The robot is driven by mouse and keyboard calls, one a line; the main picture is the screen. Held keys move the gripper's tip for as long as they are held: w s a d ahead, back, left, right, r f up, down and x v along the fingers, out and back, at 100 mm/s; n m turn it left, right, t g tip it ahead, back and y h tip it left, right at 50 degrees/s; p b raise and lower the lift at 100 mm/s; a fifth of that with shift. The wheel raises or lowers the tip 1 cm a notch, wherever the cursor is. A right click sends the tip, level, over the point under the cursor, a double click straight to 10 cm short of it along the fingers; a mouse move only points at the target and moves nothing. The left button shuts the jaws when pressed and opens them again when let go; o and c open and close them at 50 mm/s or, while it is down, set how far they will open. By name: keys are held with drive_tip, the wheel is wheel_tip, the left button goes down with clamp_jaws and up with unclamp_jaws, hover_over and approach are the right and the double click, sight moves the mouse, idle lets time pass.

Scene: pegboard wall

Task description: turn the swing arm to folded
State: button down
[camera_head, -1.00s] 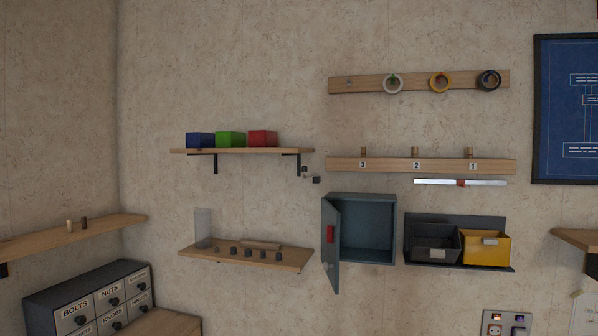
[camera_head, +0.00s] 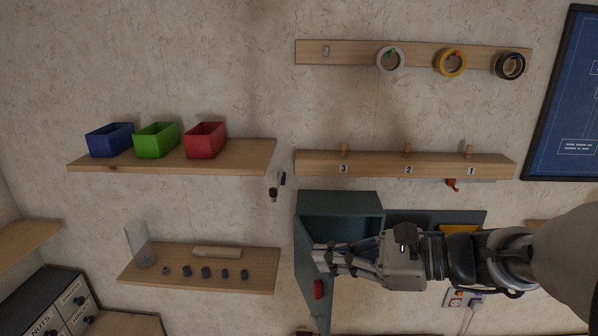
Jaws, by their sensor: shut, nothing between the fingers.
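A small dark fitting (camera_head: 276,187) is on the wall just right of the upper shelf and above the cabinet's left side. It may be the swing arm, but it is too small for me to tell its shape or position for sure. My gripper (camera_head: 322,258) is shut and empty. It is in front of the open grey-blue cabinet (camera_head: 340,198), near the door's inner side, below and right of the dark fitting. I cannot tell whether it touches the cabinet.
The cabinet door (camera_head: 312,285) with its red handle stands open. The upper shelf (camera_head: 230,158) holds blue, green and red bins. The lower shelf (camera_head: 200,278) holds several small dark pieces. A numbered peg rail (camera_head: 375,170) is above the cabinet. My arm covers most of the yellow bin (camera_head: 460,229).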

drive_tip(key=w+d+r+m+t+y+p, duration=0.1)
drive_tip(key=w+d+r+m+t+y, duration=0.15)
drive_tip(key=w+d+m, duration=0.35)
drive_tip(key=n+t+p, duration=0.1)
approach(275, 199)
drive_tip(key=shift+h, duration=0.45)
drive_tip(key=x, duration=0.4)
drive_tip(key=r+x, duration=0.1)
drive_tip(key=x, duration=0.1)
drive_tip(key=shift+a, duration=0.25)
drive_tip(key=shift+a+f, duration=0.1)
